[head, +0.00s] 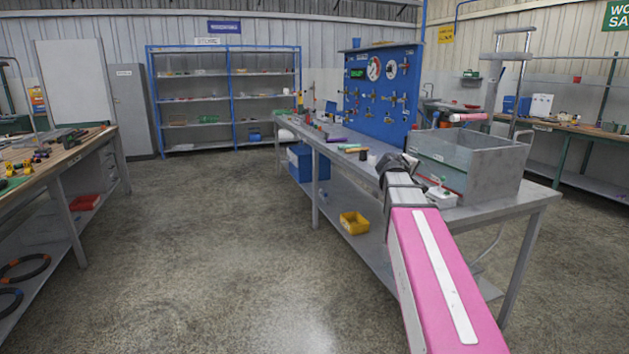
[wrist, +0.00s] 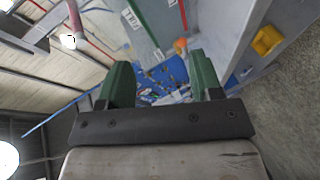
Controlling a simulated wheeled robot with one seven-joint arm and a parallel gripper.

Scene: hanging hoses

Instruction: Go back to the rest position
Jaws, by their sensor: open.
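My pink arm reaches forward from the lower right of the head view, over the front edge of the grey workbench (head: 545,192). Its dark end is beside the left side of the grey open-topped tank (head: 495,165); the fingers cannot be made out there. In the wrist view my gripper (wrist: 162,82) shows two green fingers held wide apart, with nothing between them. The blue gauge panel (head: 378,88) stands farther back on the bench and shows beyond the fingers in the wrist view. The wrist picture is strongly tilted.
A yellow bin (head: 354,222) sits on the bench's lower shelf. A small white box (head: 441,198) is close to my arm's end. Another bench (head: 62,160) stands at the left and a blue-framed shelf (head: 233,100) at the back. The concrete floor (head: 215,230) between is clear.

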